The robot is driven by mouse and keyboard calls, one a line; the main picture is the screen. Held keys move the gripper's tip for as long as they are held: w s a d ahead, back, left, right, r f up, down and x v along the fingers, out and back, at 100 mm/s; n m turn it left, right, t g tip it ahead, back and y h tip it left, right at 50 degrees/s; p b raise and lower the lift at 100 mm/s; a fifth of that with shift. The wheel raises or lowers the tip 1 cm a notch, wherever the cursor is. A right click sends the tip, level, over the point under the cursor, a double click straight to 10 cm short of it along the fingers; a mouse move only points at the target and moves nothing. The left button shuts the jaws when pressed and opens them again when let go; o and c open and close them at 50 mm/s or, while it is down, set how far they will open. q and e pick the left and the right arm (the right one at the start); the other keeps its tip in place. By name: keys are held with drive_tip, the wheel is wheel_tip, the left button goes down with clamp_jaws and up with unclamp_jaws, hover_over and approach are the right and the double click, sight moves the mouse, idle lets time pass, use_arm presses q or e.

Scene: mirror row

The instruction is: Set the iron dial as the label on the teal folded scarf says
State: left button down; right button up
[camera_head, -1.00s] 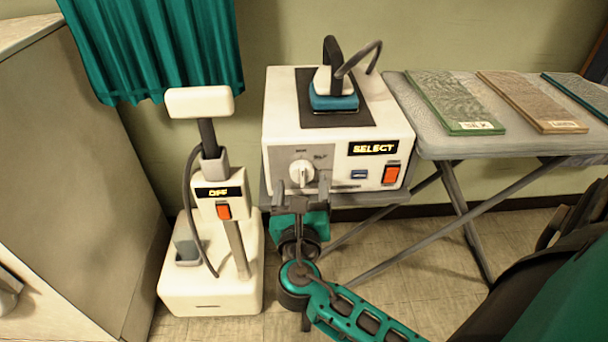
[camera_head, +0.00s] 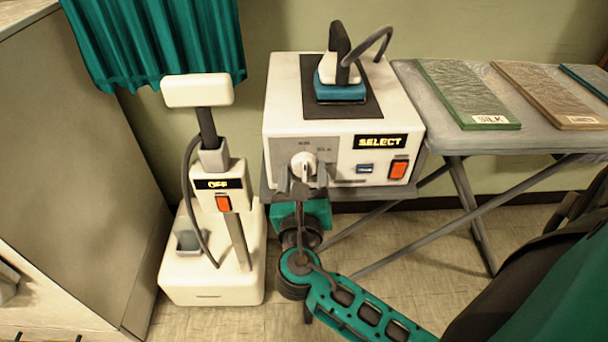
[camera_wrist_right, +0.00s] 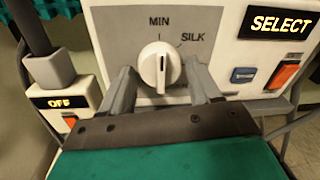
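The iron dial (camera_head: 303,163) is a white knob on the grey panel of the white iron station (camera_head: 283,110). In the right wrist view the dial (camera_wrist_right: 160,66) has its dark mark roughly upright, near the MIN tick; SILK is marked to its right. My right gripper (camera_head: 302,180) is open, with one finger on each side of the dial and visible gaps; contact cannot be told. My left gripper is out of view.
The station shows SELECT beside a blue button (camera_head: 365,168) and an orange switch (camera_head: 398,168). A green scarf (camera_head: 460,88) labelled SILK and a brown scarf (camera_head: 545,90) lie on the ironing board (camera_head: 425,100). A white steamer (camera_head: 212,275) reading OFF stands close at left.

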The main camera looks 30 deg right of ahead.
drive_tip(key=c, duration=0.7)
drive_tip(key=shift+c, duration=0.2)
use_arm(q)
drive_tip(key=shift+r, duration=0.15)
use_arm(e)
drive_tip(key=shift+r+m, duration=0.1)
drive_tip(key=shift+m, duration=0.2)
drive_tip(key=shift+m+p, duration=0.65)
drive_tip(key=shift+m, duration=0.25)
drive_tip(key=m, duration=0.4)
drive_tip(key=shift+w+r+g+p, duration=0.1)
drive_tip(key=shift+g+p, duration=0.2)
drive_tip(key=shift+p, duration=0.1)
drive_tip(key=shift+m+y, duration=0.3)
drive_tip(key=shift+m, duration=0.9)
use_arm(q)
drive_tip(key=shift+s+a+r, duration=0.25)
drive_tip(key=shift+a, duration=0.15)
use_arm(e)
drive_tip(key=shift+m, duration=0.3)
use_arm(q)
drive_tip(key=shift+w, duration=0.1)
